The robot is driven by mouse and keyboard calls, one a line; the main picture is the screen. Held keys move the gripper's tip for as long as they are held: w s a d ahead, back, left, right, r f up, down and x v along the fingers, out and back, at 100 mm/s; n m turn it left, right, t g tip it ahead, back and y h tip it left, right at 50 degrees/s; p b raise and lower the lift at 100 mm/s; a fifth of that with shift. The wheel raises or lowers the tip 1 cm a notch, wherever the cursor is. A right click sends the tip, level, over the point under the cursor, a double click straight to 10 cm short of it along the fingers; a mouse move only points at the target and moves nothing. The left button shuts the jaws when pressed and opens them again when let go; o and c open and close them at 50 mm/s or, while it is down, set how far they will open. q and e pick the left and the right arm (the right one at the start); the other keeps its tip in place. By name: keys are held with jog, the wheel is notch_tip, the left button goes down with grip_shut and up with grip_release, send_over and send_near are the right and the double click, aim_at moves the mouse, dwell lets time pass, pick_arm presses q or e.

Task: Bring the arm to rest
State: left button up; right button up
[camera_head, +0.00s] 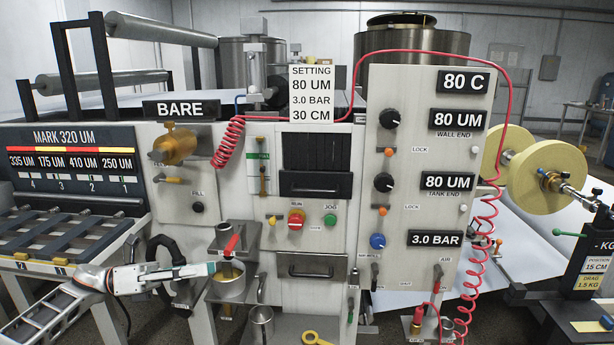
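My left arm (125,279), grey and white, reaches in from the lower left in front of the coating machine. My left gripper (208,269) ends beside a metal cup (229,284) with tan contents and a red-handled valve (231,245) above it. The fingertips appear at or just in front of the cup's left rim; I cannot tell whether they touch it. The fingers show edge-on and small, so whether they are open or shut is unclear. My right gripper is not in view.
A black handwheel (166,262) stands close behind the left gripper. A slatted rack (65,232) lies at left. A second metal cup (261,323) and a yellow wrench (316,338) are below. A red coiled hose (482,270) hangs at right, near a cream roll (548,180).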

pick_arm(q)
jog(key=s+d+f+n+t+y+p, duration=0.1)
jog(key=s+d+f+n+t+y, duration=0.3)
jog(key=f+n+t, duration=0.55)
jog(key=s+d+f+n+t+y, duration=0.1)
jog(key=s+d+f+n+t, duration=0.25)
jog(key=d+f+n, duration=0.65)
jog(key=s+a+f+n+g+y, duration=0.1)
jog(key=s+a+f+n+y, duration=0.2)
jog(key=s+n, duration=0.4)
jog(key=s+a+f+n+g+y, duration=0.2)
jog(key=s+a+f+n+y, duration=0.1)
jog(key=s+f+n, duration=0.4)
jog(key=s+a+f+n+g+y+p, duration=0.1)
jog(key=s+a+f+n+y, duration=0.3)
jog(key=s+n, duration=0.4)
jog(key=shift+s+f+y, duration=0.65)
jog(key=shift+s+y, duration=0.1)
jog(key=shift+y, duration=0.05)
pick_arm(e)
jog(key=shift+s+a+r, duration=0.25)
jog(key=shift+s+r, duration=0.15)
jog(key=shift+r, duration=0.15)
